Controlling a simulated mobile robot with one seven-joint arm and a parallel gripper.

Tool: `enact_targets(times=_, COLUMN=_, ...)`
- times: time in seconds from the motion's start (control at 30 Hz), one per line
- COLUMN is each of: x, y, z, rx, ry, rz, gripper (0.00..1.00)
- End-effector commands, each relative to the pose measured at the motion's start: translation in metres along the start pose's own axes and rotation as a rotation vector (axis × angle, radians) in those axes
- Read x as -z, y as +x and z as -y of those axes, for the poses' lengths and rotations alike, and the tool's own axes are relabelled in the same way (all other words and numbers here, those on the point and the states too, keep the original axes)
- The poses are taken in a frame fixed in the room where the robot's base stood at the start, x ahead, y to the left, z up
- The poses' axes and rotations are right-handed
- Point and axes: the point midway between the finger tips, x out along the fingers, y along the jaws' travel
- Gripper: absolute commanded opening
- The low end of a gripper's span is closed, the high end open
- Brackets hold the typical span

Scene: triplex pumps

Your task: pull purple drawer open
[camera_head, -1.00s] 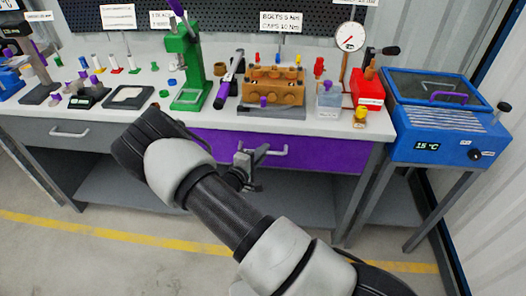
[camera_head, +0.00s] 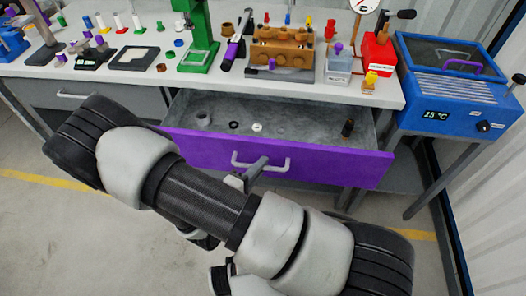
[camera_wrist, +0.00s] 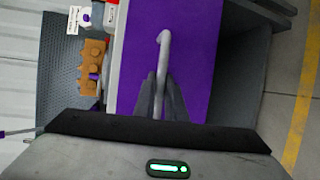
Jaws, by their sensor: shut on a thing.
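The purple drawer (camera_head: 338,166) stands pulled out from under the workbench, its grey inside showing. Its pale bar handle (camera_head: 275,166) is on the middle of the front. In the wrist view the purple front (camera_wrist: 197,45) and the handle (camera_wrist: 162,62) show close up. My gripper (camera_head: 254,172) is at the handle, shut on it; in the wrist view its dark fingers (camera_wrist: 163,100) stand on either side of the bar. My arm hides the lower left part of the drawer front.
Small parts lie in the drawer, among them a dark fitting (camera_head: 348,128) and a white ring (camera_head: 257,128). A grey closed drawer (camera_head: 75,94) is at left. A blue bath unit (camera_head: 450,90) stands at right. The bench top holds a brown pump block (camera_head: 283,48).

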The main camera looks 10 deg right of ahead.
Motion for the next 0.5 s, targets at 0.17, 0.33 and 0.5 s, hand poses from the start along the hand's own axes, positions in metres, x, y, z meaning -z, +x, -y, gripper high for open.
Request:
enact_targets(times=0.17, x=-0.006, y=-0.017, z=0.004, rx=-0.001, ry=0.0, rz=-0.001, gripper=0.0)
enact_targets(times=0.33, x=-0.009, y=-0.022, z=0.004, rx=-0.001, ry=0.001, rz=0.0, gripper=0.0)
enact_targets(times=0.5, x=-0.009, y=-0.023, z=0.004, rx=-0.001, ry=0.001, rz=0.0, gripper=0.0)
